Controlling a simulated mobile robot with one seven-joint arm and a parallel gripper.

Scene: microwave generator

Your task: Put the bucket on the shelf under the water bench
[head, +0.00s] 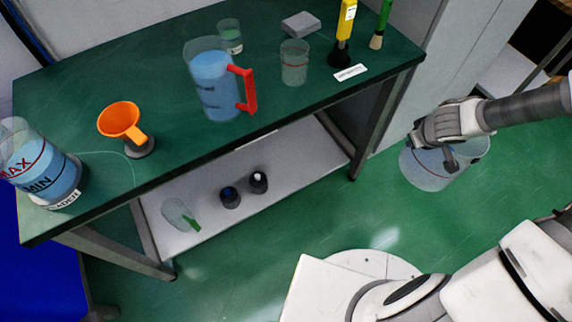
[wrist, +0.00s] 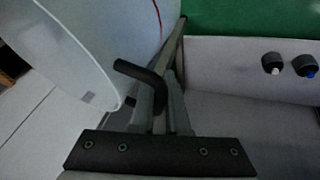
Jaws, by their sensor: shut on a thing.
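The bucket (head: 427,174) is a translucent, pale container at the right in the head view, to the right of the bench and above the green floor. My gripper (head: 449,150) is shut on the bucket at its upper part. In the wrist view the bucket (wrist: 75,50) fills the upper left, its rim tilted, and my gripper (wrist: 162,85) has a dark bent handle piece at its fingers. The water bench (head: 290,100) has a dark green top. Its shelf (head: 275,200) is a white board below; the pale shelf also shows in the wrist view (wrist: 225,75).
A bench leg (head: 371,130) stands at the right end. A pitcher (head: 212,80), funnel (head: 120,118) and tank (head: 40,165) stand on top.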

